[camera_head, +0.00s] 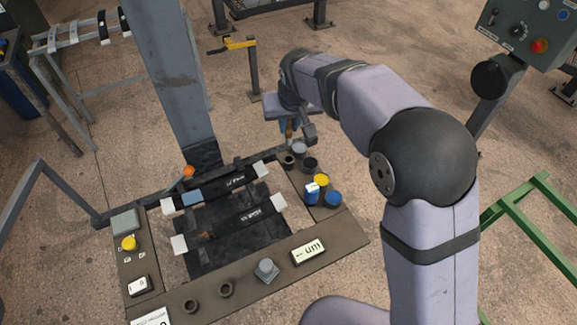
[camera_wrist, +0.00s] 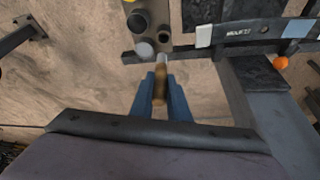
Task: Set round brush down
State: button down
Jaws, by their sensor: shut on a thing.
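The round brush (camera_wrist: 160,82) has a tan wooden handle and a pale end. It shows between the two blue fingers of my gripper (camera_wrist: 161,90) in the wrist view, and my gripper is shut on it. In the head view my gripper (camera_head: 288,127) is at the back right of the brown work frame, with a small tan part of the brush (camera_head: 289,132) showing. The brush is just beside the round holders; a dark holder (camera_head: 288,161) and a grey-topped one (camera_head: 300,147) are closest. I cannot tell whether its end touches anything.
A second dark holder (camera_head: 310,164), a yellow-topped pot (camera_head: 321,180) and blue pots (camera_head: 333,198) stand along the right side. Two dark bars (camera_head: 247,217) with white ends lie across the frame. A grey post (camera_head: 170,75) rises behind.

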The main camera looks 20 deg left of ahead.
jog(key=shift+f+p, duration=1.7)
jog(key=shift+f, duration=3.3)
jog(key=shift+f, duration=0.2)
jog(key=c, duration=1.7)
grip_release()
jog(key=shift+r, duration=0.2)
jog(key=shift+s+r, duration=0.1)
jog(key=shift+r, duration=0.35)
jog(key=b+v, duration=0.3)
jog(key=v, duration=0.8)
jog(key=shift+s, duration=0.15)
